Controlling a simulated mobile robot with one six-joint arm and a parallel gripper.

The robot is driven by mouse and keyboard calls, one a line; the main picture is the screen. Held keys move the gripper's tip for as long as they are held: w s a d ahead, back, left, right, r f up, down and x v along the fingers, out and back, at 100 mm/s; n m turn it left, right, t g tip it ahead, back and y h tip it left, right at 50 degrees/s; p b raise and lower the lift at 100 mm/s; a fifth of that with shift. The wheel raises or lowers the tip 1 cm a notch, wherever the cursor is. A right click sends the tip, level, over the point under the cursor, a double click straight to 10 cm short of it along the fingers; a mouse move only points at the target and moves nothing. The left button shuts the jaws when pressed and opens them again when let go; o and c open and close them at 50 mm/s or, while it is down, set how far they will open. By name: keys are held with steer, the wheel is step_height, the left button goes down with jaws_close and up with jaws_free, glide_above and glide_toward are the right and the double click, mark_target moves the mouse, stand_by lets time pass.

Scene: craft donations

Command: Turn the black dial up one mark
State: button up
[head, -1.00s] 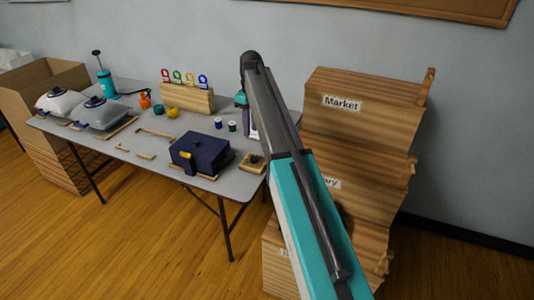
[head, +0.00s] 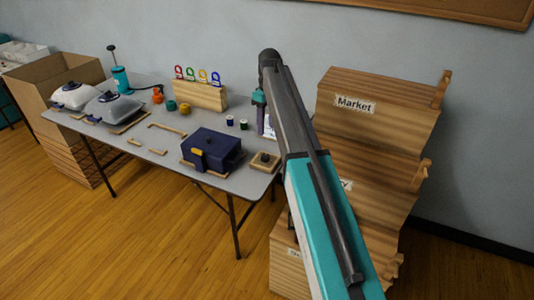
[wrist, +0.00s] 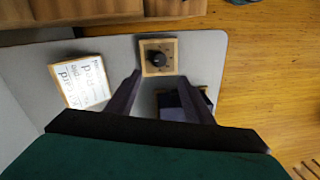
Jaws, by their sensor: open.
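The black dial (wrist: 158,56) sits on a small square wooden base near the table's corner in the wrist view. It also shows at the right end of the table in the head view (head: 264,157). My gripper (wrist: 156,75) is open and empty, its two dark fingers spread apart. In the wrist view the dial lies just beyond the fingertips, between their lines. I cannot tell how high the fingers are above it. In the head view my arm hides most of the gripper. The marks around the dial are too small to read.
A dark blue box (head: 212,150) with a yellow latch stands beside the dial base. A printed card (wrist: 80,82) stands on the other side. Wooden stepped bins (head: 375,120) rise to the right of the table.

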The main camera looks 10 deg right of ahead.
mark_target(266, 156)
steer(key=shift+s+a+f+p, duration=0.1)
steer(key=shift+f+p, duration=0.25)
steer(key=shift+f, duration=1.95)
steer(key=shift+s+a+f+p, duration=0.1)
steer(key=shift+f+p, duration=0.2)
steer(key=shift+f, duration=1.95)
steer(key=shift+s+a+f+p, duration=0.1)
steer(key=shift+f+p, duration=0.25)
steer(key=shift+f, duration=1.95)
steer(key=c, duration=1)
steer(key=shift+d, duration=0.4)
steer(key=shift+c, duration=0.2)
steer(key=shift+a, duration=0.3)
